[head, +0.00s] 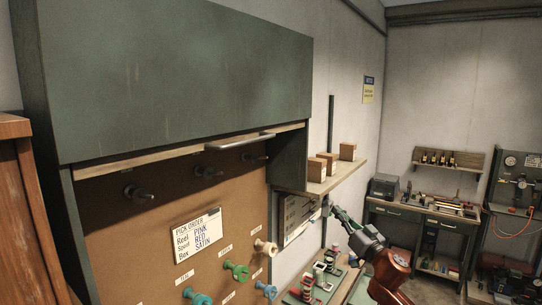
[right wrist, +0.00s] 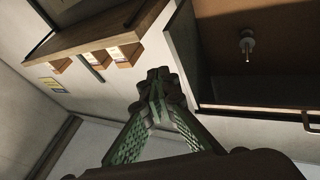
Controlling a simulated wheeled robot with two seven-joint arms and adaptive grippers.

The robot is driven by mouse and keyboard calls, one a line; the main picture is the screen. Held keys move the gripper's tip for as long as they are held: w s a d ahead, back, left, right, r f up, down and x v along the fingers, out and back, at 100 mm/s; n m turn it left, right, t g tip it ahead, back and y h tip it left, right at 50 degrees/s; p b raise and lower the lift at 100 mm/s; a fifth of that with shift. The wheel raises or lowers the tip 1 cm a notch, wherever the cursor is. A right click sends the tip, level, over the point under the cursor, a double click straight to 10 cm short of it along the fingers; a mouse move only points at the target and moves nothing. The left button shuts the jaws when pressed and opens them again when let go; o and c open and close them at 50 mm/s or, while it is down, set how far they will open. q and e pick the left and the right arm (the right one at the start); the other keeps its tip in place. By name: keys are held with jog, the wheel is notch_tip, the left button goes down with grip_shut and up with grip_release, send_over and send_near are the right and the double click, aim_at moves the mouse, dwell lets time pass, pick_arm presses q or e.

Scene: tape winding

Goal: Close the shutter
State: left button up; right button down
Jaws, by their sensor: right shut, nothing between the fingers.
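The shutter (head: 170,80) is a dark green panel across the top of a cabinet with a brown pegboard back (head: 120,222). Its lower edge carries a pale wooden strip and a grey bar handle (head: 240,142). The shutter covers the upper part; the pegs below are exposed. My right gripper (head: 338,210) is to the right of the cabinet, below the wall shelf and apart from the handle. In the right wrist view its green fingers (right wrist: 157,85) are shut with nothing between them. At that view's right edge part of the handle (right wrist: 311,121) shows. My left gripper is not in view.
A wooden shelf (head: 354,172) with several small boxes juts from the wall right of the cabinet, above my right gripper. Colored spools (head: 236,271) hang on the pegboard beside a pick order card (head: 198,236). A workbench (head: 420,217) stands at the back right.

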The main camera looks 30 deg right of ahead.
jog(key=s+a+r+n+y+p, duration=0.1)
jog(key=s+a+r+n+y, duration=0.25)
jog(key=a+r, duration=0.6)
jog(key=s+a+r+n+t+y, duration=0.15)
jog(key=s+a+r+y, duration=0.25)
jog(key=a+r, duration=0.5)
jog(key=s+a+r+n+g+y+p, duration=0.1)
jog(key=s+a+r+n+y, duration=0.25)
jog(key=a+r, duration=0.55)
notch_tip(320, 180, up, 7)
jog(key=m+p, duration=0.1)
jog(key=p, duration=0.6)
send_over(271, 137)
jog(key=s+a, duration=0.2)
jog(key=s, duration=0.2)
jog(key=shift+t, duration=0.35)
jog(key=shift+w+f, duration=0.25)
jog(key=shift+f, duration=0.9)
jog(key=shift+w+f, duration=0.2)
jog(key=shift+f, duration=0.95)
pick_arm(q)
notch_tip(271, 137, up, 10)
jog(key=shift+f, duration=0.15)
pick_arm(e)
jog(key=shift+a, duration=0.1)
